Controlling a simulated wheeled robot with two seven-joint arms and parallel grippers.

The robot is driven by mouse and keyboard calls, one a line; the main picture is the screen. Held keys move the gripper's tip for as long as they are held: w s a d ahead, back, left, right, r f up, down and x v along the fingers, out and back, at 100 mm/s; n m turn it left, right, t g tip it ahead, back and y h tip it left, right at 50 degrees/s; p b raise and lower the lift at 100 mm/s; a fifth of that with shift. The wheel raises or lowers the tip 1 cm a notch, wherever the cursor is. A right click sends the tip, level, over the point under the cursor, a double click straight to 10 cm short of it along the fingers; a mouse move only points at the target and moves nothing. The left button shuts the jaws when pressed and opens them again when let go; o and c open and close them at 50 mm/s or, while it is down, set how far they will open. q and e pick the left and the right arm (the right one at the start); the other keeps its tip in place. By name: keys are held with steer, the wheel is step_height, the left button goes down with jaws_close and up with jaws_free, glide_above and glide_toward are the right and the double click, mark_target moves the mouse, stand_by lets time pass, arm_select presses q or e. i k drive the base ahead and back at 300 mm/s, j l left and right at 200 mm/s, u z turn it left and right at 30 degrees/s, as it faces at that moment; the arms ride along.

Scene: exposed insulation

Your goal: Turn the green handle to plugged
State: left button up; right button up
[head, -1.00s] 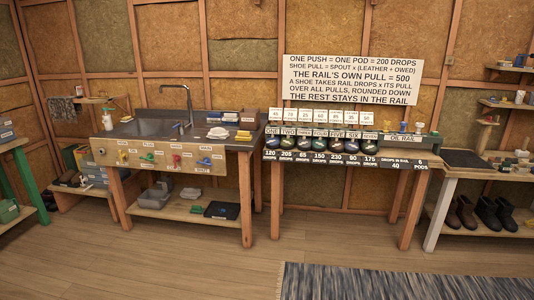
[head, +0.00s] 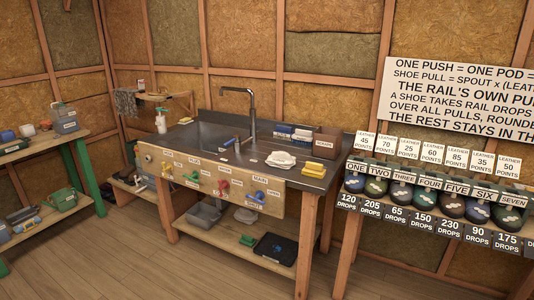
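A green handle (head: 195,177) is mounted on the wooden front panel (head: 241,191) of the sink bench. A small label sits above it; the lettering is too small to read surely, and I cannot tell the handle's exact setting. A red handle (head: 223,187) and a blue handle (head: 258,197) are to its right, and a pale handle (head: 167,169) is to its left. The sink basin (head: 215,137) with a tall tap (head: 252,112) is above the panel. Neither of my grippers is in view.
Wooden floor (head: 150,260) lies open before the sink bench. A shelf with a black tray (head: 275,248) is under the bench.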

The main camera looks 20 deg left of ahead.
mark_target(196, 175)
steer(key=i+j, duration=0.85)
steer(key=i+j+u, duration=0.05)
steer(key=i, duration=0.05)
